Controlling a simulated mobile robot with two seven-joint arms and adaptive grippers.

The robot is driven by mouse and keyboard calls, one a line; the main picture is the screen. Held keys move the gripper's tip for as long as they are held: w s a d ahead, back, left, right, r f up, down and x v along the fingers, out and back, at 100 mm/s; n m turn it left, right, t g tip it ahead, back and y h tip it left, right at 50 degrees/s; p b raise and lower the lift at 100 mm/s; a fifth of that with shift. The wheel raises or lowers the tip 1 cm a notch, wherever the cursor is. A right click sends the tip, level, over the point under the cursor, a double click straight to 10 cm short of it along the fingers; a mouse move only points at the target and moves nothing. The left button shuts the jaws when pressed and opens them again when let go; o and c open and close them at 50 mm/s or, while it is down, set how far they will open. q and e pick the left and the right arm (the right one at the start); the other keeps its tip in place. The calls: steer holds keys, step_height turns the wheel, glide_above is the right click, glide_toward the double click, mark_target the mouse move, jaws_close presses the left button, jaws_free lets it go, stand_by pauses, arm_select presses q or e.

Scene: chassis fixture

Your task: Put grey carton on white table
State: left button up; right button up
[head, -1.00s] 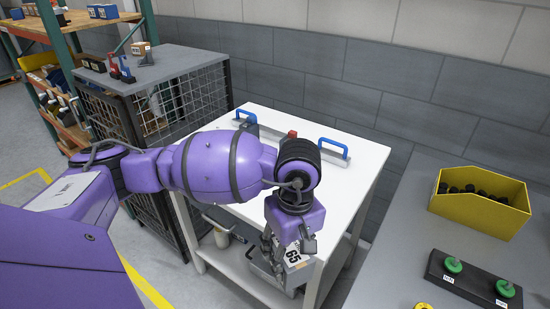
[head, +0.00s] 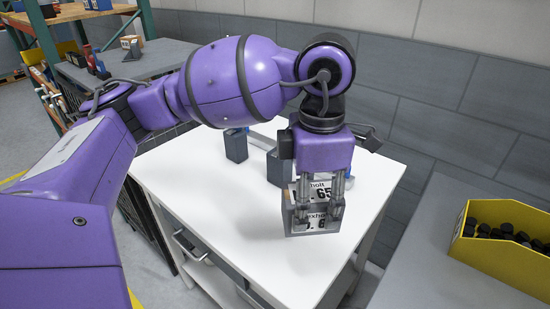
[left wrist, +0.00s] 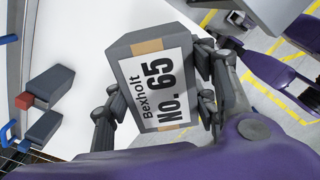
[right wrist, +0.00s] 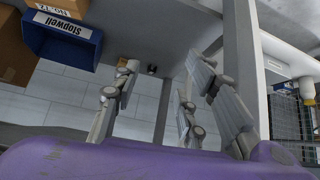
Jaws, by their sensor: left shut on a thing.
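The grey carton (head: 312,226) has tan tape and a white label reading "Bexholt No. 65". My left gripper (head: 314,208) is shut on it, with a finger on either side. The carton is over the white table (head: 225,215), towards its right part; I cannot tell whether its bottom touches the top. In the left wrist view the carton (left wrist: 157,80) sits between the fingers, label facing the camera, with the white table (left wrist: 95,55) behind. My right gripper (right wrist: 163,75) shows only in the right wrist view, open and empty.
The front of the top is clear. A yellow bin (head: 500,245) stands on the grey bench at right. A blue bin (right wrist: 62,40) shows in the right wrist view.

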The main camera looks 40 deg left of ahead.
arm_select(q)
steer(key=shift+w+a, duration=0.15)
steer(key=shift+w, duration=0.15)
steer(key=w+a+f, duration=0.1)
steer(key=a+f, duration=0.2)
steer(key=a, duration=0.1)
steer(key=w+a+f+p, duration=0.1)
steer(key=a+f, duration=0.2)
steer(key=a, duration=0.1)
steer(key=w+a+f, duration=0.1)
steer(key=a+f, duration=0.2)
steer(key=a, duration=0.1)
steer(key=shift+w+a+f, duration=0.2)
steer(key=shift+w+a, duration=0.1)
steer(key=shift+a, duration=0.05)
step_height(320, 180, down, 3)
steer(key=shift+a+f, duration=0.15)
steer(key=shift+w, duration=0.1)
arm_select(e)
steer(key=shift+s+d+r, duration=0.2)
steer(key=shift+s+r, duration=0.05)
steer(key=shift+s, duration=0.5)
